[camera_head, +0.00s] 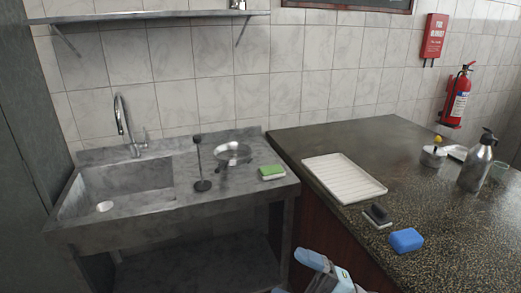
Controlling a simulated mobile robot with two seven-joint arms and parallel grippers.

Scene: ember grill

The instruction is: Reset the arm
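A light blue and grey part of one of my arms (325,270) shows at the bottom edge, in front of the counter's dark side panel. I cannot tell which arm it belongs to. No gripper fingers show in this view, so neither gripper's state can be seen.
A stone sink unit (160,225) stands left, with a faucet (124,125), a metal pan (233,153) and a green sponge (272,172). The dark counter (340,135) at right holds a white tray (343,178), a brush (377,215), a blue sponge (406,240) and a steel bottle (476,165).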

